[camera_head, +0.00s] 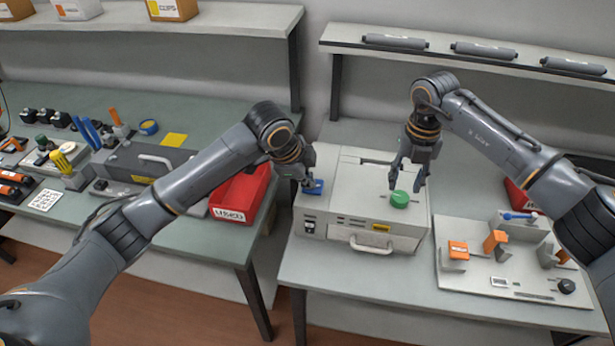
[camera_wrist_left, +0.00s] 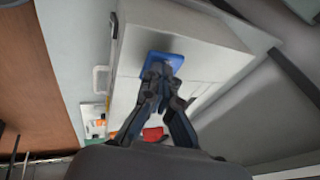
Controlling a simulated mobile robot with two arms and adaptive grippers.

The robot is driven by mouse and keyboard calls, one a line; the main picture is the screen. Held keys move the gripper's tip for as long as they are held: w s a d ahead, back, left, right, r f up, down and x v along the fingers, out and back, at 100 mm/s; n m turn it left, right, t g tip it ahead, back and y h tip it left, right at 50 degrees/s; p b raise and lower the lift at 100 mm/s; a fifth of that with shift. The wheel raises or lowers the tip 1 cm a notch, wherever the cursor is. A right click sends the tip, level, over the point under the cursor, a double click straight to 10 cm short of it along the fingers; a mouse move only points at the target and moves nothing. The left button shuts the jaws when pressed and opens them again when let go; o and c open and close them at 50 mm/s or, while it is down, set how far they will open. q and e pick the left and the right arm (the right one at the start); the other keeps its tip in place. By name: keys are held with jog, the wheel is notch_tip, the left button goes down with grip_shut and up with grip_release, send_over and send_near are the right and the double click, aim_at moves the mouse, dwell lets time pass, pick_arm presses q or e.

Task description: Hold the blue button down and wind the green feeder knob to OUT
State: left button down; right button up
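The grey printer-like unit (camera_head: 350,222) stands on the right-hand table. Its blue button (camera_head: 316,188) is on the top left corner, and the blue square also shows in the left wrist view (camera_wrist_left: 178,60). My left gripper (camera_head: 309,181) is at the button with its fingertips together, over the blue square in the wrist view (camera_wrist_left: 158,72). How far the button is pressed cannot be told. The round green feeder knob (camera_head: 399,199) is on the unit's top right. My right gripper (camera_head: 407,186) is open and points down just above and behind the knob. No OUT mark is readable.
A board with orange blocks (camera_head: 515,284) lies right of the unit. A red bin (camera_head: 238,194) stands on the left table, across a gap. A shelf with grey cartridges (camera_head: 484,51) is behind. The table front is clear.

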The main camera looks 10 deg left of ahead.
aim_at(401, 197)
jog(key=shift+o, duration=0.5)
jog(key=o, duration=0.4)
jog(key=n, duration=0.1)
jog(key=r+n, duration=0.1)
jog(key=n, duration=0.3)
jog(key=shift+r, duration=0.3)
jog(key=n, duration=0.2)
jog(key=r+n, duration=0.1)
jog(key=n, duration=0.1)
jog(key=r+n, duration=0.1)
jog(key=n, duration=0.1)
jog(key=shift+n, duration=0.4)
notch_tip(401, 197, up, 4)
jog(key=n, duration=1.4)
jog(key=shift+n, duration=0.3)
notch_tip(401, 197, down, 12)
jog(key=shift+c, duration=0.6)
